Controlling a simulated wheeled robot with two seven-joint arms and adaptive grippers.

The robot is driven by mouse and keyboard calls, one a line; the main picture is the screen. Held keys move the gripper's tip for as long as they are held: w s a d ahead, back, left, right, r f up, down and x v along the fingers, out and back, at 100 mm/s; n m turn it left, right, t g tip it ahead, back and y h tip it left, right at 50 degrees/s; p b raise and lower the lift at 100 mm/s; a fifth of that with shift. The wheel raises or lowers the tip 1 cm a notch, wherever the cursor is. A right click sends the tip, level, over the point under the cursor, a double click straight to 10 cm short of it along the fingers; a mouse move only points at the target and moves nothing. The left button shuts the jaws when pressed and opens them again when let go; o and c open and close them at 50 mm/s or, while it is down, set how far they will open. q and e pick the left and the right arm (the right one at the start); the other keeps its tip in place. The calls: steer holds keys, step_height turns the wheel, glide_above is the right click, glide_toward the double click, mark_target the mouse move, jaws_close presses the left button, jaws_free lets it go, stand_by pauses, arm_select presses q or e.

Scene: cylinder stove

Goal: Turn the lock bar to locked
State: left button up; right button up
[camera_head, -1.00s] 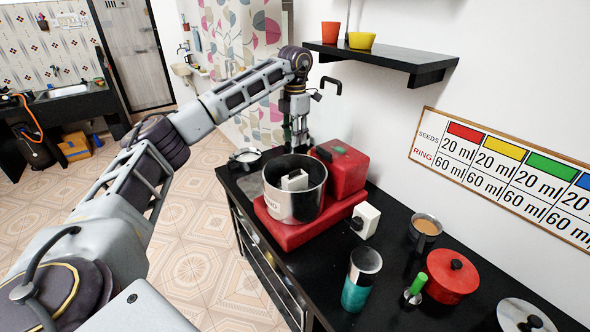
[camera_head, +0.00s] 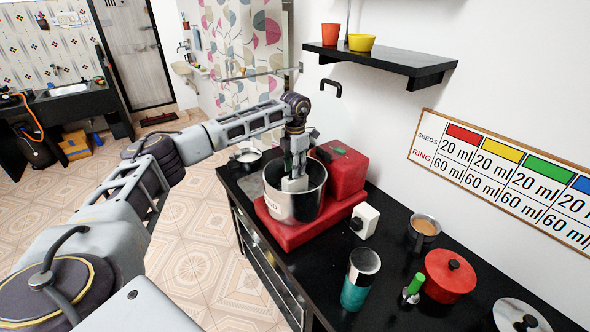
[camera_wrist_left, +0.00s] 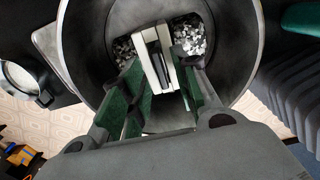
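A white block with a dark bar along its middle (camera_wrist_left: 155,58) stands inside a steel drum (camera_head: 292,204); I take it for the lock bar, but nothing labels it. It also shows in the head view (camera_head: 294,184). The drum sits on a red base (camera_head: 300,232). My left gripper (camera_head: 295,168) reaches down into the drum from above. In the left wrist view its green-padded fingers (camera_wrist_left: 160,80) are spread, one on each side of the block's near end. I cannot tell whether they touch it. My right gripper is out of view.
A red box (camera_head: 345,175) stands behind the drum. A white box with a dark knob (camera_head: 367,220), a teal tumbler (camera_head: 360,280), a red pot (camera_head: 449,277) and a cup (camera_head: 424,230) stand on the black counter. A black shelf (camera_head: 380,60) is above right.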

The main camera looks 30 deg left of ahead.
arm_select(q)
steer(key=shift+f, duration=0.75)
jaws_close()
